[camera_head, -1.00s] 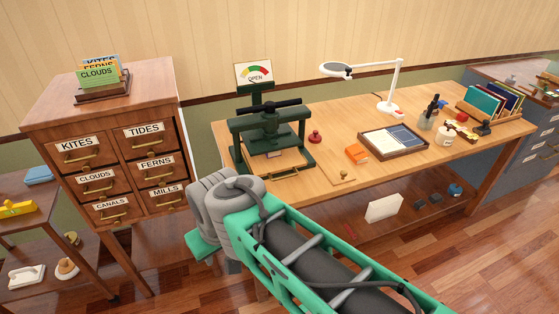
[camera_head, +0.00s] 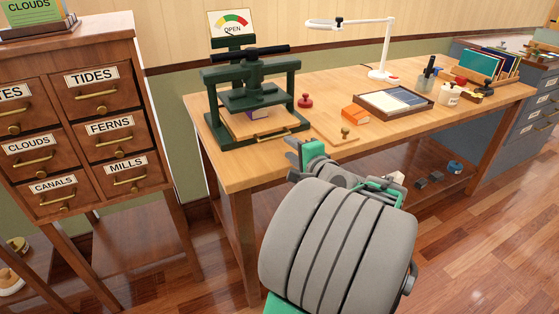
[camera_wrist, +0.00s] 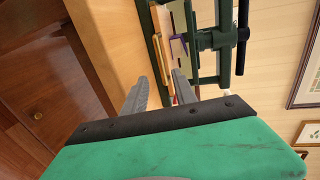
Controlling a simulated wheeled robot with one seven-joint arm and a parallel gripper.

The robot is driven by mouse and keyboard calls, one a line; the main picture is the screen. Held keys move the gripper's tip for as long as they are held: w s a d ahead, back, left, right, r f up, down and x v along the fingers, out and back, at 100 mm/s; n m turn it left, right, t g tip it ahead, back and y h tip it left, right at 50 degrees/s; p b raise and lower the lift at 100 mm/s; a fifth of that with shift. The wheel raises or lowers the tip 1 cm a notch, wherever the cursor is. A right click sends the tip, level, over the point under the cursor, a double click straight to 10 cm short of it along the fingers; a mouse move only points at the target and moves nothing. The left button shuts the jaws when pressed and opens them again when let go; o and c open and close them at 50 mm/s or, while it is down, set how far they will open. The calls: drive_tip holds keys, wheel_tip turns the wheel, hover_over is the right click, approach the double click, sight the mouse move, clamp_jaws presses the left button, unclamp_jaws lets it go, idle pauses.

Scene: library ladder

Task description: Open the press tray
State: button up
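The dark green book press (camera_head: 298,95) stands on the left end of the wooden workbench, its gauge sign (camera_head: 231,25) reading OPEN. Its wooden press tray (camera_head: 240,125) has a brass handle (camera_head: 272,133) along the front and sits within the frame. A purple item (camera_head: 258,114) lies under the platen. In the wrist view, the press (camera_wrist: 208,40) shows sideways, with the brass handle (camera_wrist: 160,60) just beyond the fingertips. My gripper (camera_wrist: 158,80) has its two grey fingers apart, with nothing seen between them. In the head view, my gripper (camera_head: 291,152) is right of and below the handle, apart from it.
The workbench (camera_head: 347,93) holds a red stamp (camera_head: 305,101), an orange box (camera_head: 355,115), a small board with a brass knob (camera_head: 345,132), a framed tray (camera_head: 395,103) and a lamp (camera_head: 383,50). A labelled drawer cabinet (camera_head: 102,110) stands left. Floor is clear in front.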

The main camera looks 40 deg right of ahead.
sight(277, 138)
drive_tip(key=b+x, duration=0.1)
drive_tip(key=x, duration=0.6)
drive_tip(key=shift+w+d+r, duration=0.15)
drive_tip(key=shift+w+d, duration=0.05)
drive_tip(key=shift+w, duration=0.1)
clamp_jaws()
idle(1.0)
